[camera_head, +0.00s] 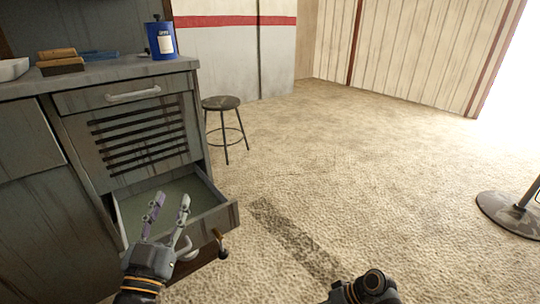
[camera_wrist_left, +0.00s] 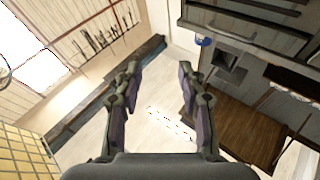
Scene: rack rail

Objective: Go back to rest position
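My left gripper (camera_head: 168,212) is in front of the grey cabinet, over the pulled-out lower drawer (camera_head: 222,218). Its two fingers point up and stand apart with nothing between them. The left wrist view shows the same gripper (camera_wrist_left: 157,85) with both fingers spread and empty. At the bottom of the head view, a dark part of my right arm (camera_head: 366,288) shows. The fingers of my right gripper cannot be made out there.
The grey cabinet (camera_head: 75,150) stands at the left, its lower drawer open and empty. A blue can (camera_head: 161,42) and brown blocks (camera_head: 58,62) are on its top. A stool (camera_head: 222,104) stands behind. A round-based stand (camera_head: 510,214) is at right. The carpet between is clear.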

